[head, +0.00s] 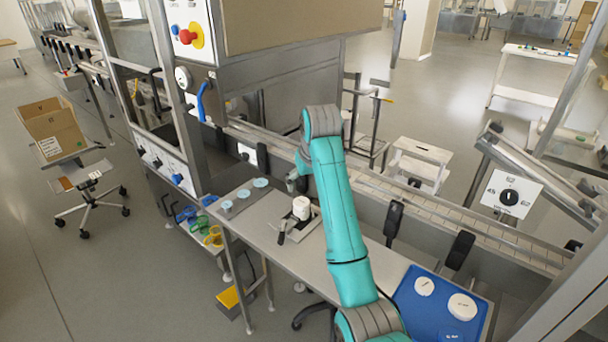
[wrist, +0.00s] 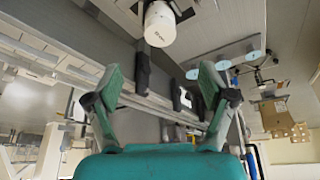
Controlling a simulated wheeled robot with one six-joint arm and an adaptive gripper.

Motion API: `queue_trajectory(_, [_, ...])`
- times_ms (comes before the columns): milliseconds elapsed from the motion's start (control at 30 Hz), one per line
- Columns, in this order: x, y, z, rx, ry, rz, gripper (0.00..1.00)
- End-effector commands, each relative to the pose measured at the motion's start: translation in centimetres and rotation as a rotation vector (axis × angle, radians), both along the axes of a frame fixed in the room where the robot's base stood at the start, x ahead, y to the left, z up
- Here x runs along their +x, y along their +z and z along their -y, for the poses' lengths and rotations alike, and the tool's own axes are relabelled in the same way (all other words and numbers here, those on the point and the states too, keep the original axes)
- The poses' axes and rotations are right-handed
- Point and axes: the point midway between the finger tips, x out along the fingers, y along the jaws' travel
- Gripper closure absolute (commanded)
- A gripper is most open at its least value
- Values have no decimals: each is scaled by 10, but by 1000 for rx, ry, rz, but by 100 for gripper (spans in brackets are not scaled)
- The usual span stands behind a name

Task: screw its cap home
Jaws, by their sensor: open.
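A white jar (head: 301,212) stands upright in a small clamp fixture with a black handle (head: 282,231) on the steel table. Its top looks white; I cannot tell how its cap sits. In the wrist view the jar (wrist: 160,24) shows at the top edge, beyond the fingers, upside down. My gripper (wrist: 162,75) is open, its two green-tipped fingers wide apart with nothing between them. In the head view my gripper (head: 296,181) is partly hidden by my arm, above and behind the jar and apart from it.
A blue tray (head: 408,305) at the right holds white round lids (head: 424,286) and a blue one. Several pale blue round pieces (head: 243,194) sit at the table's left end. A conveyor (head: 440,206) runs behind the table, with black upright parts (head: 460,249) along it.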

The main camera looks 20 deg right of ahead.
Motion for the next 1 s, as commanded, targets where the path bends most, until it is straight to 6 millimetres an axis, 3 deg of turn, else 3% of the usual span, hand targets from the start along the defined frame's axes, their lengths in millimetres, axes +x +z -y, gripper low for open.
queue_trajectory(600, [34, -83, -2, 0, 0, -3, 18])
queue_trajectory(1000, [39, -95, -2, 0, 0, 0, 18])
